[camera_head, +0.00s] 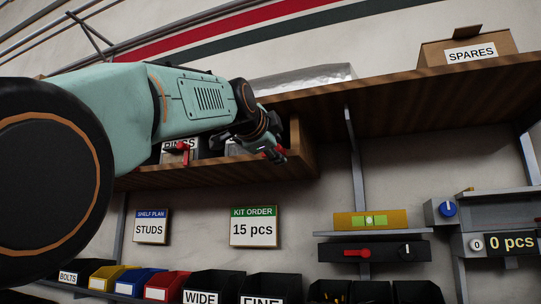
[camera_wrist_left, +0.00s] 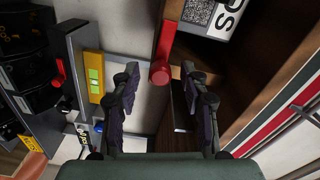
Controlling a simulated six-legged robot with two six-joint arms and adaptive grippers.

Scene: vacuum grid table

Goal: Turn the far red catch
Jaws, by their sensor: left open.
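A red catch (camera_head: 275,154) shows at the fingertips of my left gripper (camera_head: 268,153), by the right end of the wooden shelf compartment. In the left wrist view a red catch (camera_wrist_left: 164,45) with a round knob end lies ahead between the two spread fingertips of the left gripper (camera_wrist_left: 160,72). The gripper is open; I cannot tell whether either finger touches the catch. A second red catch (camera_head: 182,148) sits further left, in front of a labelled box in the same compartment. My right gripper is in neither view.
A wooden shelf (camera_head: 400,95) runs above, with a SPARES box (camera_head: 478,50) on it. Below are a yellow level (camera_head: 370,220), a black bar with a red lever (camera_head: 357,253) and several bins (camera_head: 215,284). The wall between the signs and the level is clear.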

